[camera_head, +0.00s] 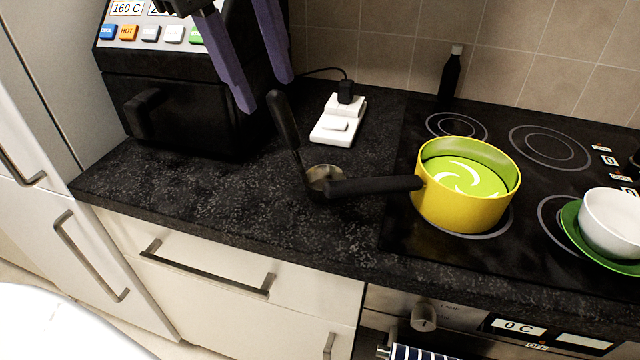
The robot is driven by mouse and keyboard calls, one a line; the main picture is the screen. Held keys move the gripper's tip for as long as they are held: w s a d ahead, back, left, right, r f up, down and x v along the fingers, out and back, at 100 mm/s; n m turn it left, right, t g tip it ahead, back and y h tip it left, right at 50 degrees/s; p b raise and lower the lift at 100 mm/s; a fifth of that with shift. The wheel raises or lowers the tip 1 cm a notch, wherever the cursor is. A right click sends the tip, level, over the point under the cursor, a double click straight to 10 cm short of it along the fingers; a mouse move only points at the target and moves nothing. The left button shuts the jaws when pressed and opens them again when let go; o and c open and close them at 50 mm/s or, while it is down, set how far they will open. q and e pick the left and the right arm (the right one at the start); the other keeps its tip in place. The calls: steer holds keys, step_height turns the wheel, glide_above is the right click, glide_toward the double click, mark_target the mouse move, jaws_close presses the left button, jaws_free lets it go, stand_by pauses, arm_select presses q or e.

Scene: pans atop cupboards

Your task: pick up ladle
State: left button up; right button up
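The ladle (284,120) has a black handle that slants up and left. Its small metal bowl (321,174) rests on the dark countertop, partly behind the end of the pot's handle. My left gripper (264,91) comes in from the top with two purple fingers spread apart and nothing between them. Its fingertips appear just above and left of the ladle's handle top in the picture; I cannot tell the exact gap. My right gripper is not in view.
A yellow pot (462,212) with green soup stands on the cooktop (540,148), its black handle pointing left. A black appliance (165,110) stands at left. A white power strip (338,122), a dark bottle (450,74) and a white bowl (612,222) on a green plate (573,225) are nearby.

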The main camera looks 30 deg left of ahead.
mark_target(290, 150)
arm_select(q)
steer(key=shift+d+f, duration=0.2)
steer(key=shift+f, duration=0.2)
steer(key=x, duration=0.9)
steer(key=shift+w+d+f+p, duration=0.1)
steer(key=shift+w+p, duration=0.2)
steer(key=shift+w, duration=0.05)
jaws_close()
